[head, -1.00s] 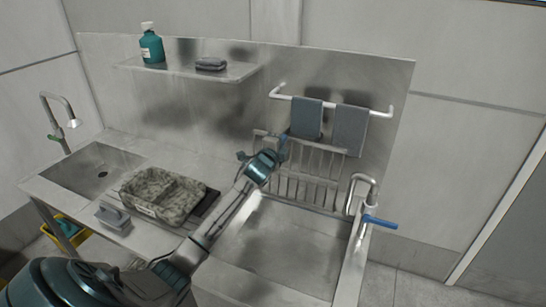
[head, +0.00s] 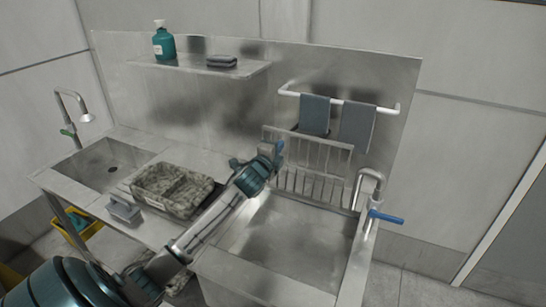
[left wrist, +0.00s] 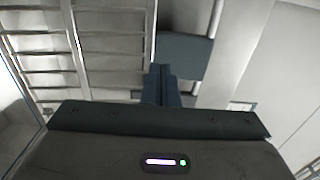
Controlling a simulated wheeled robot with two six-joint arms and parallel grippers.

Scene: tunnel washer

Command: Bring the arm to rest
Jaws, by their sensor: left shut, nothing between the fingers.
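My left arm comes in from the lower left in the head view and reaches over the left edge of the large sink (head: 285,243). My left gripper (head: 278,148) is in front of the dish rack (head: 318,160), near its left end. It also shows in the left wrist view (left wrist: 161,70), where its two fingers are together with nothing between them. The blue-grey towels (head: 315,113) hang on the rail beyond it, and one shows past the fingertips in the wrist view (left wrist: 185,50). My right gripper is not in either view.
A camouflage-patterned tray (head: 172,188) and a grey-handled tool (head: 124,209) lie on the counter left of my arm. A tap with a blue lever (head: 385,217) stands at the sink's right. A shelf (head: 200,69) holds a teal bottle (head: 163,42). The large sink is empty.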

